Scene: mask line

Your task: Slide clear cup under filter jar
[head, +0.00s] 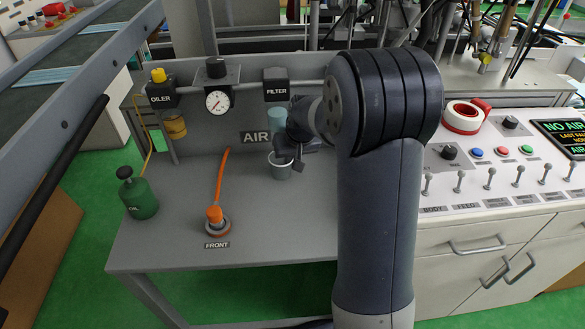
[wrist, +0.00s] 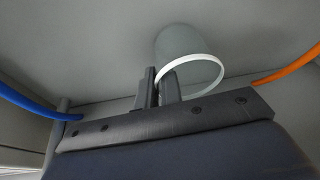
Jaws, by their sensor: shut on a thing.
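The clear cup (head: 281,170) is upright below the filter jar in the head view. In the wrist view the cup (wrist: 190,45) shows its pale round rim. My gripper (head: 297,162) is at the cup's right side. In the wrist view my gripper (wrist: 160,84) has its fingers close together at the cup's rim, shut on its wall. The teal filter jar (head: 277,119) hangs under the black FILTER block and is partly covered by my wrist. I cannot tell whether the cup touches the bench or sits exactly under the jar.
A pressure gauge (head: 218,102), an oiler (head: 174,127) and a green oil can (head: 138,193) stand to the left. An orange-capped fitting (head: 215,216) with an orange hose is on the bench (head: 265,235). A switch panel (head: 500,195) is at right.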

